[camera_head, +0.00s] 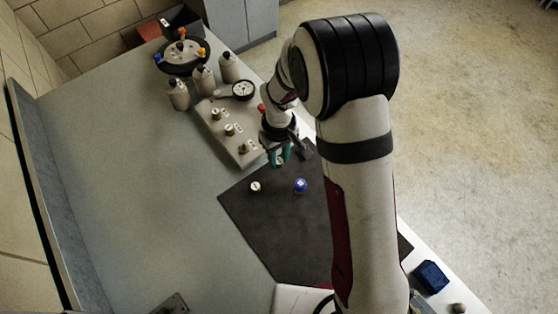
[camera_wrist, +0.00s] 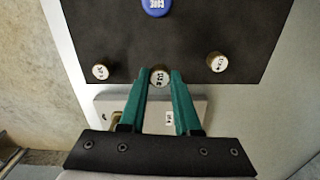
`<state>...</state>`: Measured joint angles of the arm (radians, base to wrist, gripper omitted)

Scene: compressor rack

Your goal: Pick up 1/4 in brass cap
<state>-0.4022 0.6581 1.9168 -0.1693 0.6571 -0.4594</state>
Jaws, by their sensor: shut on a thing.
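My gripper (camera_wrist: 160,77), with teal fingers, is shut on a round brass cap (camera_wrist: 159,75) with a pale labelled top. The cap sits between the fingertips near the edge of the dark mat (camera_wrist: 240,30); I cannot tell whether it touches the mat. Its label is too small to read surely. Two similar brass caps stand on the mat, one to the left (camera_wrist: 101,71) and one to the right (camera_wrist: 216,61) of the fingers. In the head view my gripper (camera_head: 280,157) is at the mat's far edge, and the held cap is mostly hidden.
A blue core cap (camera_head: 300,185) is on the mat. A pale block with brass fittings (camera_head: 237,150) lies just beyond the gripper. A gauge (camera_head: 243,90), several bottles (camera_head: 180,95) and a round manifold tray (camera_head: 182,70) stand further back. The bench's left side is clear.

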